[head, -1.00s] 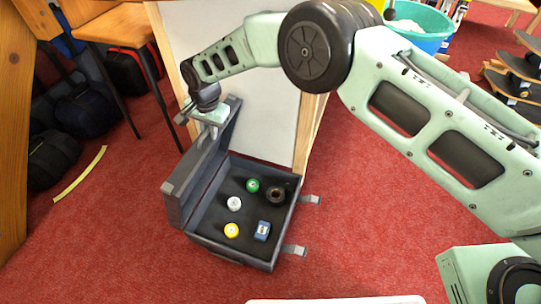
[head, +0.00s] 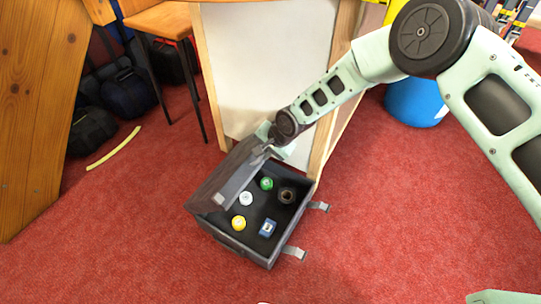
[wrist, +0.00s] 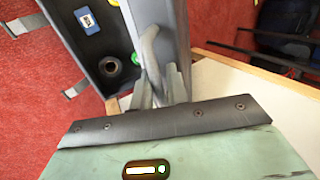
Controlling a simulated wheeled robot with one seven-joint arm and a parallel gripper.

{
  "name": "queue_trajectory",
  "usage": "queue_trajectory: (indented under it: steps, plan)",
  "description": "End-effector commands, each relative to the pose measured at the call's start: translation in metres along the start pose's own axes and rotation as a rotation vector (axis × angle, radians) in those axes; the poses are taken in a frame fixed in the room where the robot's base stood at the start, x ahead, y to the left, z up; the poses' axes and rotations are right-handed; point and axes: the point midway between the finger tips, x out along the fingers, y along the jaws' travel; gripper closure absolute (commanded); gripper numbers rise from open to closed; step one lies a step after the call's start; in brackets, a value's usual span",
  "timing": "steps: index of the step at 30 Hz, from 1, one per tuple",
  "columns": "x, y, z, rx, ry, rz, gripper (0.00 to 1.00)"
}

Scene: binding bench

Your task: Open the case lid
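The dark grey case (head: 262,247) stands open on the red carpet, with its hinge side on the left. Its lid (head: 222,180) is raised at a slant and leans over the left part of the case. My gripper (head: 268,146) is at the far end of the lid. In the wrist view the fingers (wrist: 160,88) sit on either side of the lid's grey curved handle (wrist: 151,45) and look shut on it. The lid (wrist: 177,35) also shows there, edge-on. The fingertips are partly hidden in the head view.
A white panel (head: 265,65) stands close behind. Carpet is clear in front and right.

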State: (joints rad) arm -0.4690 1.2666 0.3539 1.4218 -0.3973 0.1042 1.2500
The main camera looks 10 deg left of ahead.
Motion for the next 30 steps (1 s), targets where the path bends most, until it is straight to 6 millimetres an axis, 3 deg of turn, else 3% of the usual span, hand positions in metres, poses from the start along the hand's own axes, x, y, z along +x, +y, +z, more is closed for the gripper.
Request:
queue_trajectory:
  steps: [14,30]
  plan:
    - [0.0,0.003,0.0,0.0,0.0,-0.013,0.85]
    - [-0.038,0.002,0.0,-0.001,0.0,-0.012,0.85]
